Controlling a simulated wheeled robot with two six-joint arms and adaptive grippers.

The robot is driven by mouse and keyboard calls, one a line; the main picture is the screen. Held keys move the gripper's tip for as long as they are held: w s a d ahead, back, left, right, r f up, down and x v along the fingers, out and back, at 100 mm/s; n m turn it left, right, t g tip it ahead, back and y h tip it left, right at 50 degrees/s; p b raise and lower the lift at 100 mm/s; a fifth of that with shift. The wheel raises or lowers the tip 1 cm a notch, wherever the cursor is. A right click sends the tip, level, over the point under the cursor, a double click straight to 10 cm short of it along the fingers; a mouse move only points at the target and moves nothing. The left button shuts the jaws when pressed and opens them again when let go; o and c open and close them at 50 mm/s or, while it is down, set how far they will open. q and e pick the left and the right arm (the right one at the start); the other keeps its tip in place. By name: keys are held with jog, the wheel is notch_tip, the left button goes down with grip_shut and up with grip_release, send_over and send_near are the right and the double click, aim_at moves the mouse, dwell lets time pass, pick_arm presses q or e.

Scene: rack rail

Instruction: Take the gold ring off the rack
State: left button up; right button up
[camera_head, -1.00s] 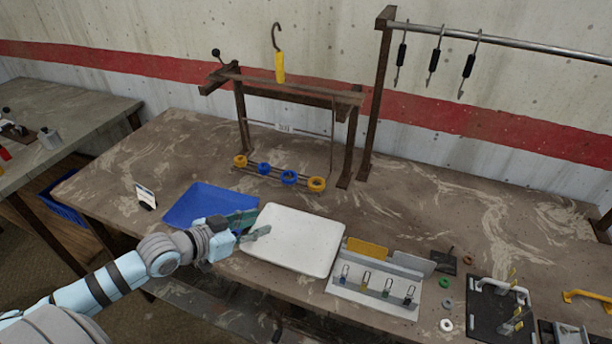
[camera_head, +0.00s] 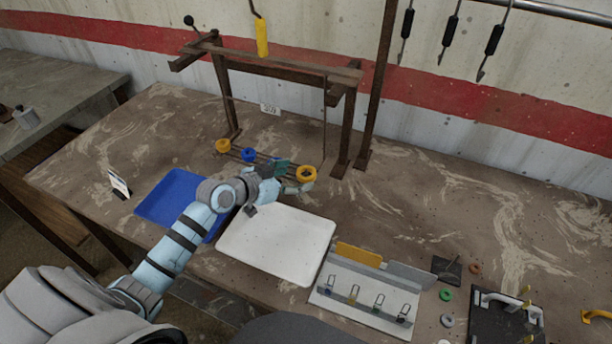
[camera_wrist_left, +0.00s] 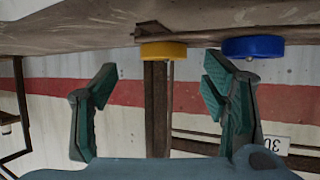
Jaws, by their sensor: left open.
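The rack (camera_head: 290,86) is a dark brown metal frame on the table, with a low rail holding yellow-gold and blue rings. One gold ring (camera_head: 306,174) is at the rail's right end; another gold ring (camera_head: 222,146) is at its left end. My left gripper (camera_head: 291,177) is open and empty, just left of the right-hand gold ring. In the left wrist view, which is upside down, a gold ring (camera_wrist_left: 163,50) shows between and beyond the open fingers, apart from them. A blue ring (camera_wrist_left: 252,47) is beside it. My arm partly hides the rail. My right gripper is out of view.
A blue tray (camera_head: 160,203) and a white tray (camera_head: 275,245) lie in front of the rack. A holder with small hooks (camera_head: 365,300) stands right of them. A tall post (camera_head: 380,90) rises behind the rack's right side. The table's right middle is clear.

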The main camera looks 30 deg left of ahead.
aim_at(306, 172)
pick_arm(q)
jog(key=x, duration=0.4)
jog(key=shift+w+a, duration=0.2)
jog(key=shift+w, duration=0.05)
jog(key=shift+s+r, duration=0.15)
jog(key=shift+s, duration=0.2)
jog(key=c, duration=0.4)
jog(key=shift+c, duration=1.4)
jog(key=c, duration=0.7)
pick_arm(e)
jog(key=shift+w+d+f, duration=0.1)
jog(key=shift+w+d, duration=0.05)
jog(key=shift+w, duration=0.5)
